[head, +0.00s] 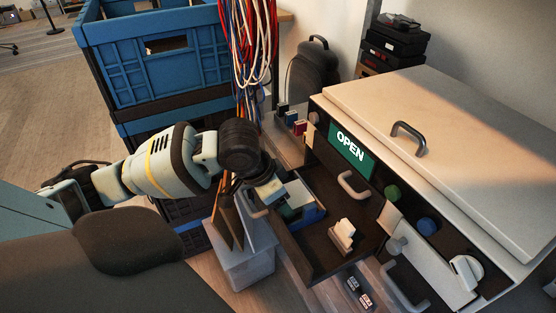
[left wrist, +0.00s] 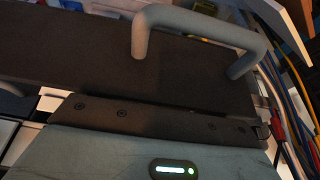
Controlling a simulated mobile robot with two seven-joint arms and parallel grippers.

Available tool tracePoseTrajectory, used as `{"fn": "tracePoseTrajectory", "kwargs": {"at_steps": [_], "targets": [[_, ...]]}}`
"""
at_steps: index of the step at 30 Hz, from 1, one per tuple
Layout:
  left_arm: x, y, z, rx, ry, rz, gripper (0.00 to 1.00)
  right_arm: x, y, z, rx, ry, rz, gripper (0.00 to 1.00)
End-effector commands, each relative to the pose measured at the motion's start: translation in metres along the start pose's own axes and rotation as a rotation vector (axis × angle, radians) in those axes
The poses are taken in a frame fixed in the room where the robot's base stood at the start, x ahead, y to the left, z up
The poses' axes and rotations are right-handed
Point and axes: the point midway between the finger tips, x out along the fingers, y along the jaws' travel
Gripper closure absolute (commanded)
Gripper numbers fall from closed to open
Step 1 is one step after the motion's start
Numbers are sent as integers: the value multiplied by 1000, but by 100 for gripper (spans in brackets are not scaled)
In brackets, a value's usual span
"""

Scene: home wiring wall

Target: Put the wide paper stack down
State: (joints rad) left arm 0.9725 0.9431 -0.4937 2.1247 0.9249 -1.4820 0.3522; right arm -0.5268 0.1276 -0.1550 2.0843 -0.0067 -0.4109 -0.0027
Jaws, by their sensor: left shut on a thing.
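My left gripper (head: 272,192) reaches down over the open dark drawer (head: 318,250), near its blue compartment (head: 312,216). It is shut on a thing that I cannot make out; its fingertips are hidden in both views. A pale handle (head: 256,211) is close beside the gripper. In the left wrist view a grey handle (left wrist: 200,20) arches over a dark panel (left wrist: 60,50) ahead of the palm. I cannot pick out the wide paper stack for certain; white and green pieces (head: 294,214) show in the blue compartment. My right gripper is not in view.
A white cabinet (head: 450,120) with a green OPEN sign (head: 353,147) stands right of the drawer. Hanging cables (head: 250,40) and blue crates (head: 160,60) are behind the arm. A grey bin (head: 247,265) with upright brown boards (head: 228,222) is close below the gripper.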

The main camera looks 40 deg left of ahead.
Motion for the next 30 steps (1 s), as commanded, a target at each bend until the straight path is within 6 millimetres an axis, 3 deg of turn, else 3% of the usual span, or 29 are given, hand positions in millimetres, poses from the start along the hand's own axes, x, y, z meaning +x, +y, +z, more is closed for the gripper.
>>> {"fn": "tracePoseTrajectory", "kwargs": {"at_steps": [1,2,6,17,23,30], "targets": [[1,0,0,0,-1,0,61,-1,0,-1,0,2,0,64],[1,0,1,0,-1,0,30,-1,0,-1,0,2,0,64],[1,0,1,0,-1,0,12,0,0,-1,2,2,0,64],[-2,0,-1,1,1,0,11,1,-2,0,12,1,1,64],[-30,-1,-2,2,2,-2,11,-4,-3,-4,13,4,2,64],[-79,-1,-2,1,3,-2,11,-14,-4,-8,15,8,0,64]]}}
